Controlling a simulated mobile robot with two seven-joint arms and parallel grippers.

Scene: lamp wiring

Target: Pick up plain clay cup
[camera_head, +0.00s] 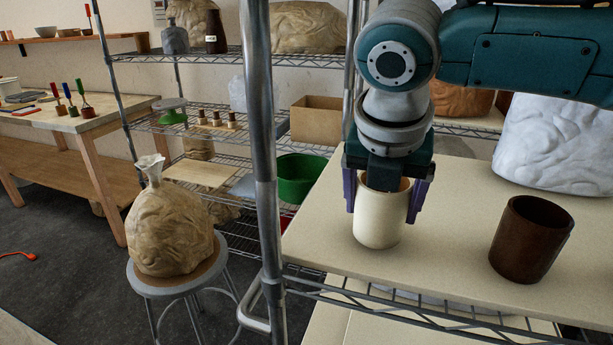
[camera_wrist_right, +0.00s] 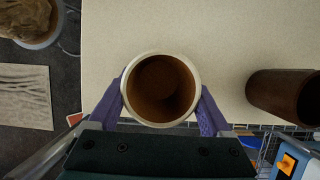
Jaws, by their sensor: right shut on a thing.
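The plain clay cup (camera_head: 380,218) is cream outside and brown inside. It is upright at the left part of the pale shelf board (camera_head: 465,250). My right gripper (camera_head: 386,200) comes from above with its purple fingers on both sides of the cup, shut on it. In the right wrist view the cup (camera_wrist_right: 160,88) opens toward the camera, between the fingers of the gripper (camera_wrist_right: 160,112). I cannot tell whether its base touches the board. My left gripper is not in view.
A dark brown cup (camera_head: 530,240) stands to the right on the same board. A white wrapped bundle (camera_head: 556,145) is behind it. A metal shelf post (camera_head: 265,170) rises left of the board. A wrapped clay bag (camera_head: 170,225) sits on a stool further left.

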